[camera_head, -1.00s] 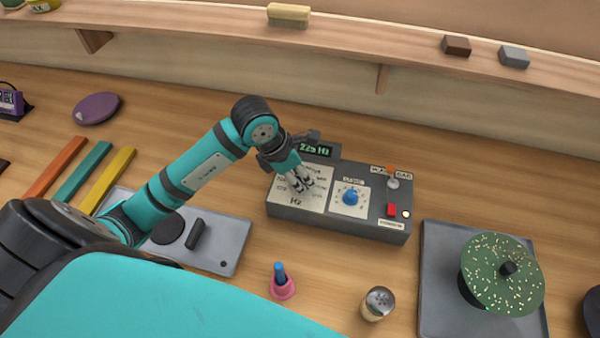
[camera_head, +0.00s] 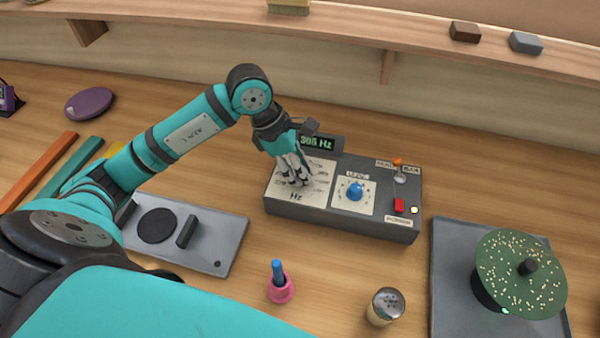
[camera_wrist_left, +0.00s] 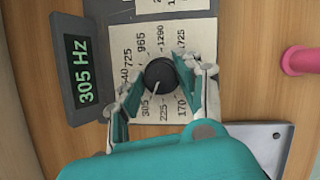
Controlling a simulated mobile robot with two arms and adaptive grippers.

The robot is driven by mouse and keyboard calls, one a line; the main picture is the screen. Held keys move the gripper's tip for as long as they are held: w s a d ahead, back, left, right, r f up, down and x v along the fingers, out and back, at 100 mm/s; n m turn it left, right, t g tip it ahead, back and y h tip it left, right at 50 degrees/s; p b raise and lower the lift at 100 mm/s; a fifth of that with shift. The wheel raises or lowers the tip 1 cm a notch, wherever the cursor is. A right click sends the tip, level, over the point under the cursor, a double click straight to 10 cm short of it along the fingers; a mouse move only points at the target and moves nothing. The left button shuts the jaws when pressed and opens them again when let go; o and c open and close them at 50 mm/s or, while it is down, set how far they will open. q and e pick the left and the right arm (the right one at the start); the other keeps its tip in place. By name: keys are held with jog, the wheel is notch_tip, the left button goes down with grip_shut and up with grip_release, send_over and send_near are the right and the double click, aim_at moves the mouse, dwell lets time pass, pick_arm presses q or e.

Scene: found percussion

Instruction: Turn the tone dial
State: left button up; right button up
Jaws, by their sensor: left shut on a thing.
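The tone dial is a round black knob (camera_wrist_left: 158,72) with a white pointer line, on a pale plate printed with Hz numbers. In the wrist view its pointer is toward the lower left, near 305. My left gripper (camera_head: 293,178) has its fingers on either side of the dial and is shut on it; they hide the dial in the head view. The dial is on a grey box (camera_head: 340,224), whose green-lit display (camera_head: 316,142) reads 305 Hz, also in the wrist view (camera_wrist_left: 82,68). My right gripper is not in view.
The box also has a blue knob (camera_head: 355,191), a red switch (camera_head: 399,205) and an orange-tipped lever (camera_head: 398,164). In front stand a pink holder (camera_head: 281,291) and a metal shaker (camera_head: 385,307). A green speckled disc (camera_head: 510,265) is at right. A shelf runs behind.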

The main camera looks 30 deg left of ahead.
pick_arm(q)
jog(key=shift+m+b, duration=0.45)
jog(key=shift+m, duration=0.15)
jog(key=o, duration=1.1)
jog(key=v, duration=1.2)
jog(key=shift+w+a, duration=0.15)
jog(key=shift+a, duration=0.05)
